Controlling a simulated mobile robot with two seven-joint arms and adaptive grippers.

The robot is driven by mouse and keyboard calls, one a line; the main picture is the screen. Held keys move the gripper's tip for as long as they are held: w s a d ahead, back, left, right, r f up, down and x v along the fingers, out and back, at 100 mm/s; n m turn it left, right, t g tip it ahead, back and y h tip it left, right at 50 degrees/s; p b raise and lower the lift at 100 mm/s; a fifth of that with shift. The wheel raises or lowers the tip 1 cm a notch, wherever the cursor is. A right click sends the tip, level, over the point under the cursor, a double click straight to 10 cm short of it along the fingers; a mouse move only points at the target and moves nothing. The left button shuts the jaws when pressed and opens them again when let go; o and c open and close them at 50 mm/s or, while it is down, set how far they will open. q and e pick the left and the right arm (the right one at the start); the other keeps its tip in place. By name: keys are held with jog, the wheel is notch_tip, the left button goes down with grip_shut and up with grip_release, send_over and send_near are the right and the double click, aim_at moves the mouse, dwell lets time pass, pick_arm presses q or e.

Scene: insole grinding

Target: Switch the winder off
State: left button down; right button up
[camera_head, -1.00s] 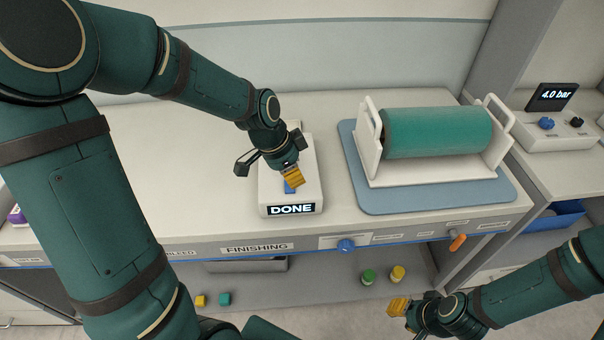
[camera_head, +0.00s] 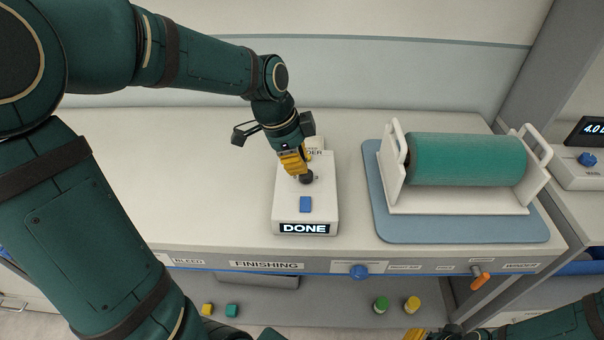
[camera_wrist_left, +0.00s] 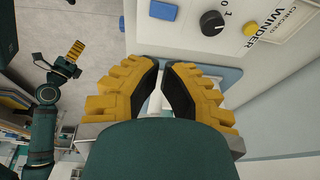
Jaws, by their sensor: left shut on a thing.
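The winder's white control box (camera_head: 323,215) stands on the bench with a lit "DONE" display (camera_head: 304,228), a blue button (camera_head: 305,204) and a black knob (camera_head: 306,178). In the left wrist view, the knob (camera_wrist_left: 212,22) shows uncovered beside its 0 and 1 marks, near a yellow button (camera_wrist_left: 250,28) and the "WINDER" label. My left gripper (camera_head: 299,168) is just behind the knob in the head view. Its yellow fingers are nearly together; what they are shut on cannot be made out. My right gripper (camera_head: 418,334) is low at the bottom edge, partly cut off.
A green roll (camera_head: 465,160) lies in a white cradle (camera_head: 455,203) on a blue mat (camera_head: 400,228), right of the box. The bench left of the box is clear. A blue knob (camera_head: 359,272) and an orange handle (camera_head: 480,282) are on the front edge.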

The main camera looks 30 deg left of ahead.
aim_at(310, 201)
pick_arm(q)
jog(key=b+x, duration=0.1)
jog(key=x, duration=0.7)
jog(key=a+b+x, duration=0.1)
jog(key=x, duration=0.2)
jog(key=shift+s+d+f+b, duration=0.1)
jog(key=shift+f+b, duration=0.25)
jog(key=shift+f, duration=0.6)
jog(key=shift+f+b, duration=0.45)
jog(key=shift+w+r+g+h+p, duration=0.15)
jog(key=shift+w+g+h+p, duration=0.2)
jog(key=shift+p, duration=0.4)
jog(key=shift+s, duration=0.1)
jog(key=shift+f+b, duration=0.3)
